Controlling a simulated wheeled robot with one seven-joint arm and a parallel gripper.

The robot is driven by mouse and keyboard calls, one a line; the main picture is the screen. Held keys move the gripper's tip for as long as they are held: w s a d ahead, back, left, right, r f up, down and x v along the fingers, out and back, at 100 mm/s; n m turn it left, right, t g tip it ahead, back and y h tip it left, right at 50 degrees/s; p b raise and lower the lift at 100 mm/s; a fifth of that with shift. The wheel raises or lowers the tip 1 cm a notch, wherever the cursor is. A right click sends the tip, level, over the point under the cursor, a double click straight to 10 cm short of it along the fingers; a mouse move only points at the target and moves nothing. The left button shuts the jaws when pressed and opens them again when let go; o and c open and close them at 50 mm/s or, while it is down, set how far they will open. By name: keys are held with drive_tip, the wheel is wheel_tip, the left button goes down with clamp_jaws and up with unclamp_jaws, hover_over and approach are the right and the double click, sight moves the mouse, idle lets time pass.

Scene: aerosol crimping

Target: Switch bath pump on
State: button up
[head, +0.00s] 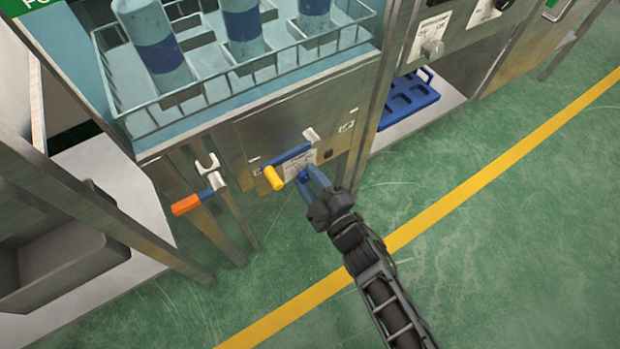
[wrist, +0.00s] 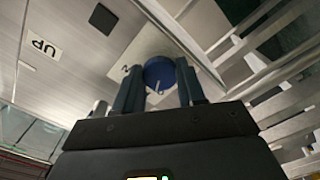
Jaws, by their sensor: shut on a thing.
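A round blue knob (wrist: 160,70) with a pale pointer line sits on the metal front panel (head: 345,112) of the bath. In the wrist view it lies between the two fingers of my gripper (wrist: 160,92). In the head view my gripper (head: 312,178) reaches up to the panel from below right, its fingers at the small blue knob (head: 303,175), shut on it. The knob is partly hidden there. A pale label plate lies behind it, its marks too small to read.
A blue lever with a yellow grip (head: 274,178) sits just left of my gripper. An orange-handled valve (head: 186,205) juts out further left. Blue-banded cans stand in a wire basket (head: 240,72) in the bath above. Green floor lies open at right.

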drive_tip(key=m+p, duration=0.2)
drive_tip(key=m, duration=0.4)
drive_tip(key=shift+m+p, duration=0.8)
drive_tip(key=shift+m, duration=1.9)
drive_tip(key=o, duration=1.1)
drive_tip(key=shift+c, duration=0.2)
drive_tip(key=p+v, duration=0.2)
drive_tip(key=v, duration=0.6)
